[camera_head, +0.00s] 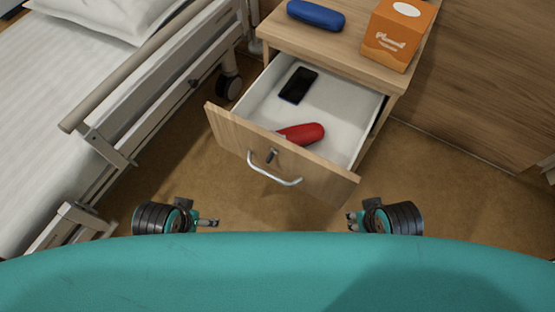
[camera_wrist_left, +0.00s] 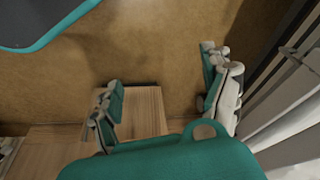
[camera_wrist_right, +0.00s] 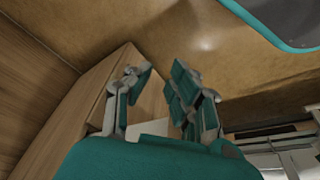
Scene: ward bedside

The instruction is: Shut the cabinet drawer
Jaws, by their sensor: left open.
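The wooden bedside cabinet (camera_head: 345,48) has its drawer (camera_head: 225,128) pulled well out toward me. The drawer front carries a curved metal handle (camera_head: 275,181) and a small dark lock or key (camera_head: 272,155). A black phone (camera_head: 298,86) and a red case (camera_head: 303,133) lie inside. My left gripper (camera_head: 214,222) is open and empty, near and left of the drawer front; its fingers are spread in the left wrist view (camera_wrist_left: 165,95). My right gripper (camera_head: 350,218) is open and empty, near the front's right end; its fingers stand apart in the right wrist view (camera_wrist_right: 160,85). Neither visibly touches the drawer.
A blue case (camera_head: 316,14) and an orange tissue box (camera_head: 397,34) stand on the cabinet top. A bed (camera_head: 75,85) with a side rail (camera_head: 130,66) runs along the left. A wooden panel (camera_head: 480,90) is at the right. Brown floor is clear around the drawer front.

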